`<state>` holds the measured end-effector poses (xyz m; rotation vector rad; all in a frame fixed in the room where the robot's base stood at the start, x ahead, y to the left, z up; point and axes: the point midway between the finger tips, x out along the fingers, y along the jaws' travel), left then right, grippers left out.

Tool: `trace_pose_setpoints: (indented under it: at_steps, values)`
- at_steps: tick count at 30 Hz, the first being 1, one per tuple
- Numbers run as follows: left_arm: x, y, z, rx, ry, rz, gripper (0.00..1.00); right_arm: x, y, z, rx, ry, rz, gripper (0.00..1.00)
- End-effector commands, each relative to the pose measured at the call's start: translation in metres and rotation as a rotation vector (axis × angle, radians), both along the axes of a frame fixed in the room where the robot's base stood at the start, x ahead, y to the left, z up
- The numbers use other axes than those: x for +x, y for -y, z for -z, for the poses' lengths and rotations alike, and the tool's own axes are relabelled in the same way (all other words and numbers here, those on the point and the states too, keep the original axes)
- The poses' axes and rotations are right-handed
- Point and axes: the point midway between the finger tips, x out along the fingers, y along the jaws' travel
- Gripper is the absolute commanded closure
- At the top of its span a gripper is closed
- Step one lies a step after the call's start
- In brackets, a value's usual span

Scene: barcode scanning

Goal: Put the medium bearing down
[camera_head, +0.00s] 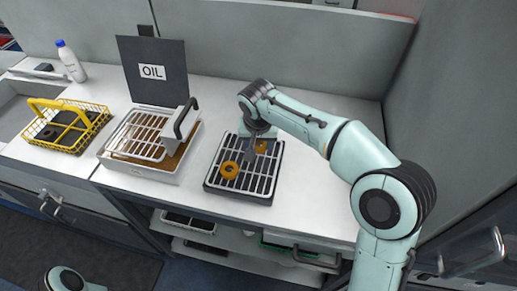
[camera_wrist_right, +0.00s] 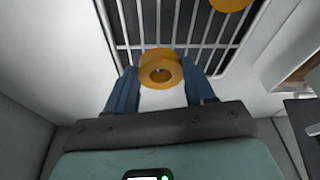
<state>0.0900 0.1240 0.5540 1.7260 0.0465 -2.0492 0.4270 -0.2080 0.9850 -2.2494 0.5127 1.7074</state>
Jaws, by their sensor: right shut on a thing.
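My right gripper (camera_head: 254,147) is shut on an orange ring-shaped bearing (camera_wrist_right: 160,69). In the wrist view its two blue fingers (camera_wrist_right: 160,86) close on the ring from left and right. The held bearing also shows in the head view (camera_head: 262,146), partly hidden by the gripper. It is over the far part of the dark tray with a metal grid (camera_head: 268,190); I cannot tell if it touches the bars. A second orange bearing (camera_head: 229,170) lies on the grid nearer the front; its edge shows in the wrist view (camera_wrist_right: 230,3). My left gripper is not in view.
Left of the grid tray stands a white box with a wire basket (camera_head: 140,136) and an upright black panel marked OIL (camera_head: 153,72). Further left are a yellow basket (camera_head: 98,116) and a white bottle with a blue cap (camera_head: 71,62). The counter right of the tray is clear.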

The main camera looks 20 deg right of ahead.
Motion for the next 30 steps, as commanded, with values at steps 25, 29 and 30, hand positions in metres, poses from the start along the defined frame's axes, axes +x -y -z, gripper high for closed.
trace_pose_setpoints:
  at_steps: [25,29,30]
  values:
    - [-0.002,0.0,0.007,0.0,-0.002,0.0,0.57,0.0,0.0,0.032,0.0,-0.001,0.0,0.21]
    - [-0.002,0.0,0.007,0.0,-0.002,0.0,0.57,0.0,0.0,0.031,0.0,-0.001,0.0,0.21]
    - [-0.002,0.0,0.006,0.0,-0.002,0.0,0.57,0.0,0.0,0.03,0.0,-0.001,0.0,0.21]
